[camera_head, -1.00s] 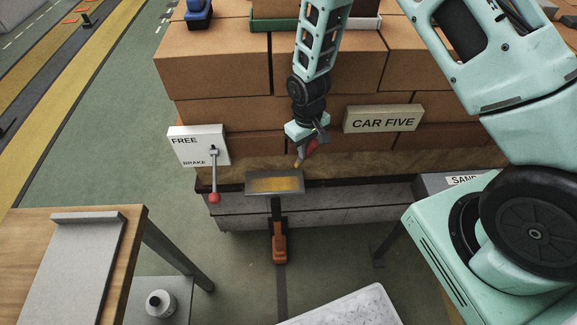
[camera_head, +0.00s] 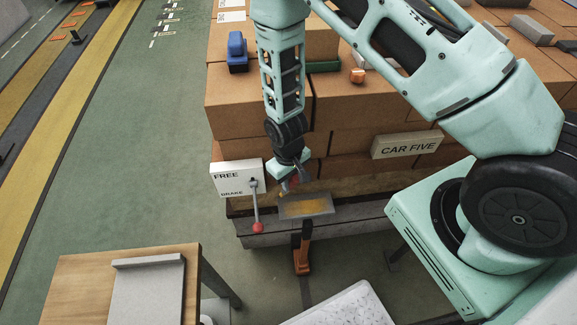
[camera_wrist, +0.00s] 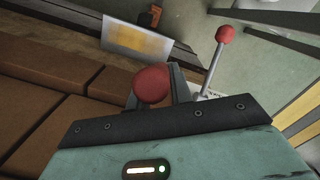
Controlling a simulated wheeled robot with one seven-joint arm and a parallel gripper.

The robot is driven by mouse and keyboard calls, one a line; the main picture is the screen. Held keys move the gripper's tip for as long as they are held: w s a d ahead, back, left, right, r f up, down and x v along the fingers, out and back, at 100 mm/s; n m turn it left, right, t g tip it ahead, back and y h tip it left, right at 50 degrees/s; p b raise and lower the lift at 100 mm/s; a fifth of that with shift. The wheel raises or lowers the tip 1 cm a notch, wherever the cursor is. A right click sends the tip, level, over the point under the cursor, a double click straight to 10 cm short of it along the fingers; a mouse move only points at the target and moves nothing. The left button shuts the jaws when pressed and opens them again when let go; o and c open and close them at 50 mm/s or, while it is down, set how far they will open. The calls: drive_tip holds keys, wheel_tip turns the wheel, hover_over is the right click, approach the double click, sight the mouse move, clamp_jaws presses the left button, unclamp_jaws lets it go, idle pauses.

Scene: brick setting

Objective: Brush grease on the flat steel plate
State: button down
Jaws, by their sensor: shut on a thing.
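The flat steel plate (camera_head: 306,207) is a grey rectangle with a yellow-brown patch along its middle, on an orange-and-black support in front of the brick car. It also shows in the wrist view (camera_wrist: 137,40), with the yellow patch clear. My gripper (camera_head: 298,176) is shut on a red-handled brush (camera_head: 287,186) just above the plate's back left part. In the wrist view the brush's rounded red handle end (camera_wrist: 152,84) sits between the fingers. The handle hides the bristles there, and I cannot tell whether they touch the plate.
A brake lever with a red knob (camera_head: 258,227) stands close left of the plate, before the FREE/BRAKE sign (camera_head: 238,179). Stacked bricks (camera_head: 255,125) rise behind. A wooden table (camera_head: 80,290) is front left. Open green floor lies to the left.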

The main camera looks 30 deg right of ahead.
drive_tip(key=shift+a+r, duration=0.1)
drive_tip(key=shift+a, duration=0.15)
drive_tip(key=shift+a+f, duration=0.1)
drive_tip(key=shift+f, duration=0.1)
wheel_tip(320, 180, down, 5)
drive_tip(key=b, duration=0.3)
drive_tip(key=shift+w+r+b, duration=0.1)
drive_tip(key=shift+b, duration=0.25)
drive_tip(key=shift+w, duration=0.15)
